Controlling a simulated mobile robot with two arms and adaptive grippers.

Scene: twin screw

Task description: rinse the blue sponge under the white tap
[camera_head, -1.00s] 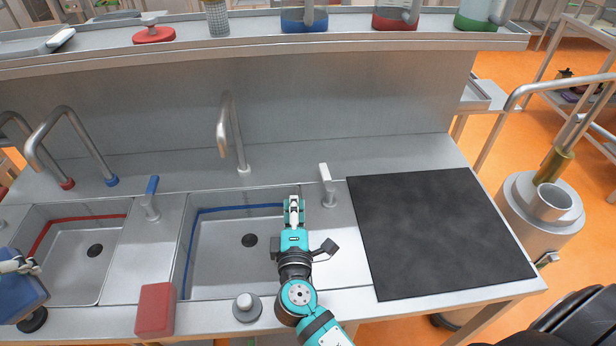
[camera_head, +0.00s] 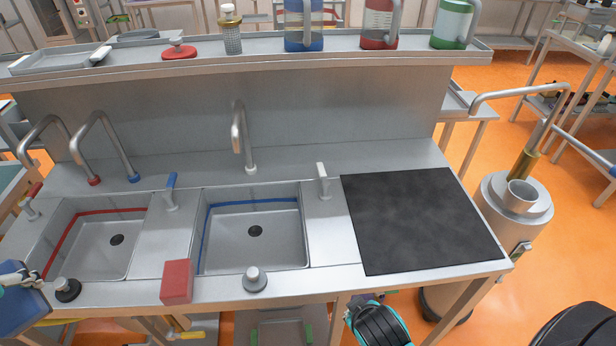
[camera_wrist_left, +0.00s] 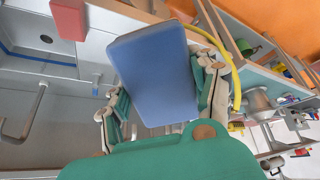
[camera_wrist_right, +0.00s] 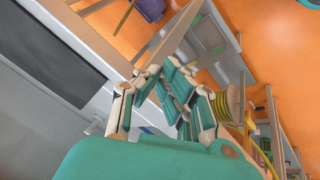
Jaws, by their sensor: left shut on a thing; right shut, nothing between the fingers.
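The blue sponge (camera_head: 22,306) is at the lower left of the head view, at the sinks' front left. My left gripper (camera_head: 18,280) is shut on it; in the left wrist view the sponge (camera_wrist_left: 155,75) sits between the fingers. The white tap (camera_head: 240,137), a steel spout with a white base, stands behind the right-hand sink (camera_head: 225,258). A white lever (camera_head: 323,182) stands right of that sink. I see no water running. My right gripper (camera_wrist_right: 168,78) is shut and empty; in the head view its arm is low in front of the counter.
Red- and blue-based taps (camera_head: 105,145) stand behind the left sink (camera_head: 80,268). A black mat (camera_head: 415,220) lies right. Jugs stand on the shelf above (camera_head: 265,61).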

